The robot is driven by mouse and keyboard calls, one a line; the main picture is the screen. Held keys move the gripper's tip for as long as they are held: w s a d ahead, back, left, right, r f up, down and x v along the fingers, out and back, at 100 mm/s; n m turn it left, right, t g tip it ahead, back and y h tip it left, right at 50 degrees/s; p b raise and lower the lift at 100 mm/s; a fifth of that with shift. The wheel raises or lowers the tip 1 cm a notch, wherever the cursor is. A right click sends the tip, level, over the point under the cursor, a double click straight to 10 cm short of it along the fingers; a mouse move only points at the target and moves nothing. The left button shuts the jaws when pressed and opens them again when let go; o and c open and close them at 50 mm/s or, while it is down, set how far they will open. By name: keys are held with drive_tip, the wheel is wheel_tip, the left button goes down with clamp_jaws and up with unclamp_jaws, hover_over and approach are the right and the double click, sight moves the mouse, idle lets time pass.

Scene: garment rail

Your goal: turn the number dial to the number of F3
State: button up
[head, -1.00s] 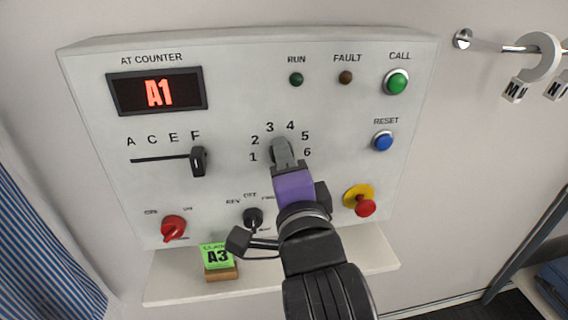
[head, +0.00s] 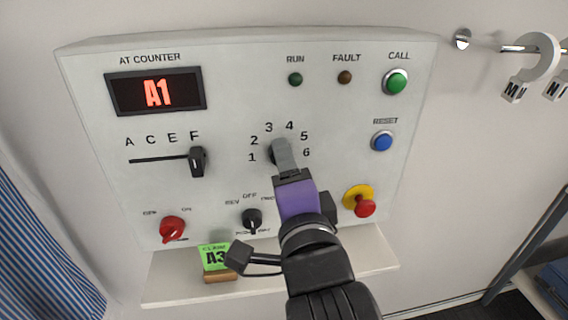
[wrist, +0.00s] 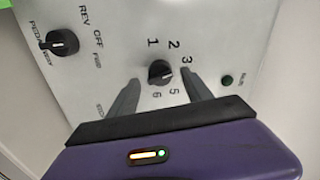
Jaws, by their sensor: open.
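The number dial (wrist: 160,72) is a black knob with a pale mark, ringed by the numbers 1 to 6, in the wrist view. In the head view only a dark edge of the dial (head: 274,157) shows beside my finger. I cannot tell surely which number its mark points to. My gripper (wrist: 161,77) is open, with one finger on each side of the dial in the wrist view; contact cannot be made out. In the head view my gripper (head: 284,150) is in front of the dial and hides most of it.
The letter slider (head: 197,161) is at F. A green card (head: 214,257) reading A3 stands on the shelf below. The mode knob (head: 252,219) and red emergency button (head: 364,207) lie close to my arm.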

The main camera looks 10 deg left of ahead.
drive_tip(key=v, duration=0.5)
drive_tip(key=shift+s+d+b, duration=0.1)
drive_tip(key=shift+s+b, duration=0.3)
